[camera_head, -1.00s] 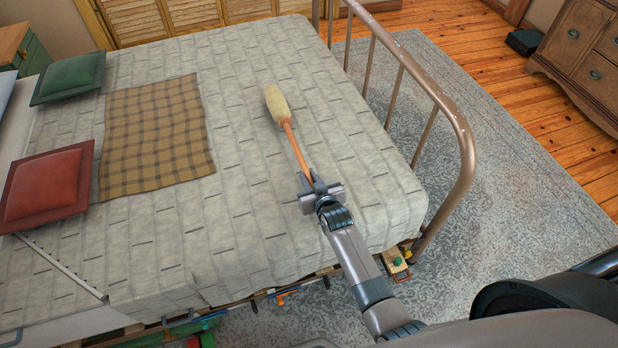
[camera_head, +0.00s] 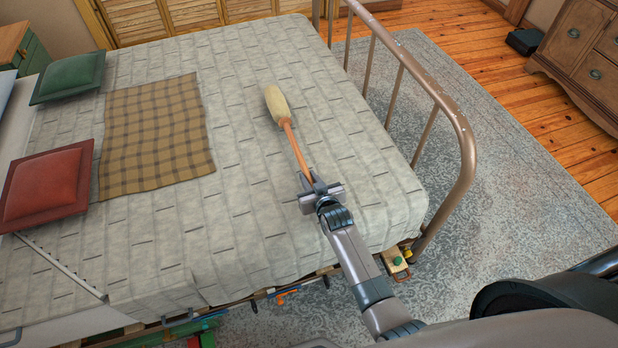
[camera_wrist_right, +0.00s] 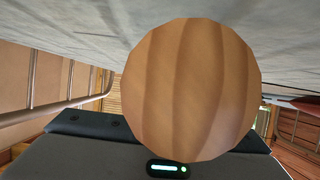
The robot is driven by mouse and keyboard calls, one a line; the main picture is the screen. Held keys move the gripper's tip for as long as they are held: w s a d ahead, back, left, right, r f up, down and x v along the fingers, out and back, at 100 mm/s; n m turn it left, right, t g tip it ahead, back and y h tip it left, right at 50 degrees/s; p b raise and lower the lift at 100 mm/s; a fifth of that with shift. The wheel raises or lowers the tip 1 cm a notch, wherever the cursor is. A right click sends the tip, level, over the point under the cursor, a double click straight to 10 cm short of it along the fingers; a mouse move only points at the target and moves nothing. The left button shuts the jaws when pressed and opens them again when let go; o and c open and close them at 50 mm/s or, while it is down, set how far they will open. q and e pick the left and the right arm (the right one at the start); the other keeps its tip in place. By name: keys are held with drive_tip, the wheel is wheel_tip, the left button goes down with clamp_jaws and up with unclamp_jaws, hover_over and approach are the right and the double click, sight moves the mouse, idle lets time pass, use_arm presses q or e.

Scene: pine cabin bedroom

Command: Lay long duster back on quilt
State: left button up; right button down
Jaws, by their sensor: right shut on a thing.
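The long duster has an orange-brown wooden handle and a cream head (camera_head: 277,104). It lies along or just over the grey-white quilt (camera_head: 250,215), its head pointing to the far side of the bed; I cannot tell how much of it touches. My right gripper (camera_head: 313,184) is shut on the near end of the handle, low over the quilt near the bed's front edge. In the right wrist view the round wooden handle end (camera_wrist_right: 190,90) fills the middle, with the quilt (camera_wrist_right: 70,25) close along the top. The left gripper is not in view.
A brown plaid blanket (camera_head: 155,140), a red cushion (camera_head: 48,187) and a green cushion (camera_head: 68,77) lie left of the duster. A metal bed rail (camera_head: 465,150) rises at the right. The quilt around the duster is clear.

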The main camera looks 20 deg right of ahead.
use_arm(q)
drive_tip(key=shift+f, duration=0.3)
use_arm(e)
drive_tip(key=shift+f, duration=0.4)
drive_tip(key=c, duration=1.6)
unclamp_jaws()
drive_tip(key=shift+o, duration=0.2)
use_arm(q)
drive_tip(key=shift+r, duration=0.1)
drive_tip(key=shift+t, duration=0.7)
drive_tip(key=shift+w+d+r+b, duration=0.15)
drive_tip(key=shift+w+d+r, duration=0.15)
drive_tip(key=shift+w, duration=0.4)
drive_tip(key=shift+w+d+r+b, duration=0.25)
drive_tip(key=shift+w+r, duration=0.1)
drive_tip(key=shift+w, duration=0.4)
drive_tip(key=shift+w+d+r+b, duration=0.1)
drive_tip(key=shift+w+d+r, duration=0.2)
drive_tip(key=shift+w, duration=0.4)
use_arm(e)
drive_tip(key=v, duration=1.7)
drive_tip(key=shift+s, duration=0.2)
drive_tip(key=shift+r, duration=0.1)
